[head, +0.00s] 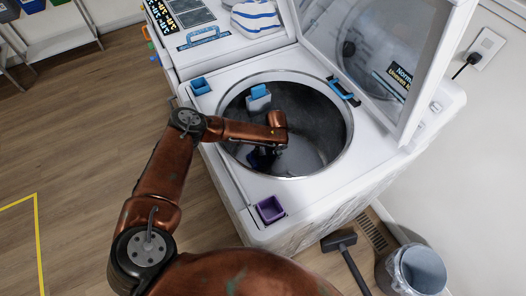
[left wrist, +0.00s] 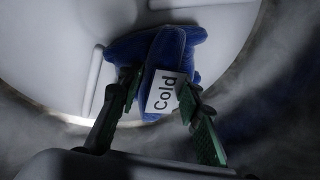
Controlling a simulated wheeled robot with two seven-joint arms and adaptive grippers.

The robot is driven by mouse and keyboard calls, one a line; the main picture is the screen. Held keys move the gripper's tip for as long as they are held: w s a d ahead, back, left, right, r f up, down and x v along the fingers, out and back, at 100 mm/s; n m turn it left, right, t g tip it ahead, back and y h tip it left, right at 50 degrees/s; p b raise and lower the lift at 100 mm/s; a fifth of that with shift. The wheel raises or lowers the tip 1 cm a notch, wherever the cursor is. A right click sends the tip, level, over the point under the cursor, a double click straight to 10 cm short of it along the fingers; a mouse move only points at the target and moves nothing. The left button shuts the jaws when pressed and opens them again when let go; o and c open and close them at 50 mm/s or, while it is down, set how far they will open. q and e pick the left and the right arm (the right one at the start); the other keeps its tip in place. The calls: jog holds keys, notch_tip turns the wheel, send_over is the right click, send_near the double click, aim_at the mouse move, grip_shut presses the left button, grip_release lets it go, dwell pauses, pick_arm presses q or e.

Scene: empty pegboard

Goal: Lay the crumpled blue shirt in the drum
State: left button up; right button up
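The crumpled blue shirt (left wrist: 165,50) shows in the left wrist view with a white tag reading "Cold" on it. My left gripper (left wrist: 160,92) has its two green fingers pressed on either side of the shirt, with cloth bulging between and beyond them. In the head view my left arm reaches into the open washer drum (head: 325,130). The shirt shows there as a dark blue patch (head: 262,159) below my wrist, inside the rim. Whether the shirt touches the drum floor is hard to tell. My right gripper is out of view.
The washer's glass lid (head: 372,50) stands open behind the drum. A blue cup (head: 200,86) and a purple cup (head: 270,209) are set in the washer top. A striped folded cloth (head: 256,16) lies on the neighbouring machine. A bin (head: 415,270) stands at the lower right.

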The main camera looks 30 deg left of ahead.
aim_at(262, 151)
pick_arm(q)
jog(key=o, duration=0.4)
jog(key=shift+c, duration=0.2)
jog(key=shift+r, duration=0.15)
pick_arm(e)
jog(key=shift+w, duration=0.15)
pick_arm(q)
jog(key=shift+r, duration=0.25)
jog(key=p+v, duration=0.1)
jog(key=v, duration=0.3)
jog(key=shift+r+p, duration=0.3)
jog(key=shift+r, duration=0.05)
jog(key=p+v, duration=0.2)
jog(key=v, duration=0.5)
jog(key=shift+r, duration=0.4)
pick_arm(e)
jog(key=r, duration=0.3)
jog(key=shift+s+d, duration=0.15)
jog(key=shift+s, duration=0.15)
